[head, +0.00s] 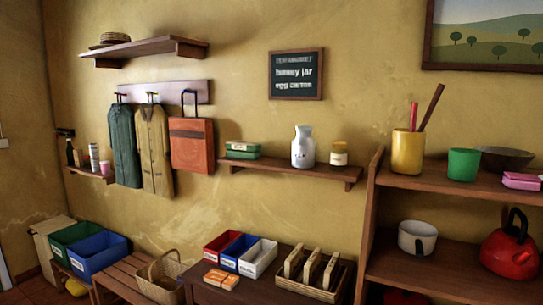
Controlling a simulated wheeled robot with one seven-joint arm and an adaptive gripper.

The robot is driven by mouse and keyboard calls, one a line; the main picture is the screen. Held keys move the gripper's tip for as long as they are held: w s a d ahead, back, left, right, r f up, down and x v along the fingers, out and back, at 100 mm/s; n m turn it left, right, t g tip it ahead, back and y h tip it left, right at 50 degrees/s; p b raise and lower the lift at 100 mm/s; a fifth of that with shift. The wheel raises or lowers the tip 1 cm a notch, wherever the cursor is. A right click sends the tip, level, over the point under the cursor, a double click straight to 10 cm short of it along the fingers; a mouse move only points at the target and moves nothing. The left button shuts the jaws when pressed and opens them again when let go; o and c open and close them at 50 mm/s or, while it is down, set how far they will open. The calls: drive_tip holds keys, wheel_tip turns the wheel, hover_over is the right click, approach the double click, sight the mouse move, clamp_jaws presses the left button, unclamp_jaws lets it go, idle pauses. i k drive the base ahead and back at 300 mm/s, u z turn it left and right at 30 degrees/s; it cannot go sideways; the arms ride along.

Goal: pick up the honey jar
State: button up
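The honey jar (339,158) is a small jar with a yellow-orange lid and a pale label. It stands upright near the right end of a wooden wall shelf (280,170) in the head view. A white milk bottle (303,148) stands to its left with a small gap between them. A green carton (242,150) sits further left on the same shelf. My gripper is not in view.
A wooden shelf unit (455,277) with a mug of utensils (407,152), green cup (463,164) and red kettle (510,250) stands at right. Below the wall shelf, a low table holds small bins (258,258) and a rack (310,275). A chalkboard (296,74) hangs above.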

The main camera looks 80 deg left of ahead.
sight(338, 153)
drive_tip(key=u, duration=1.8)
